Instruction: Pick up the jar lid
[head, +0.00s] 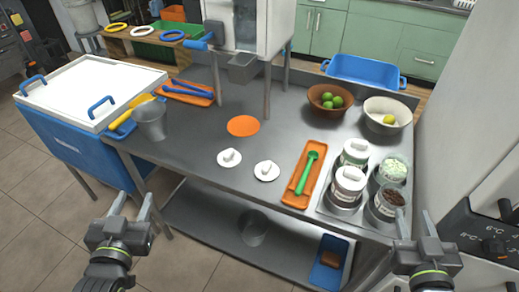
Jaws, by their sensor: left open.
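Two white round lids with raised knobs lie on the steel table: one jar lid (229,158) on the left and another jar lid (267,171) to its right. Two jars in the rack at the right, a rear jar (355,153) and a front jar (348,184), have white tops. Two more jars, one with pale contents (392,171) and one with dark contents (388,201), show no lid. My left gripper (130,207) is open and empty in front of the table's left part. My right gripper (416,226) is at the lower right, in front of the jars, with its fingers apart and nothing between them.
An orange tray (287,196) with a green spoon (306,174) lies right of the lids. An orange disc (243,126) lies behind them. A metal cup (150,121) stands at the left edge. Bowls (386,116) and the press (245,35) stand behind. The table's front left is clear.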

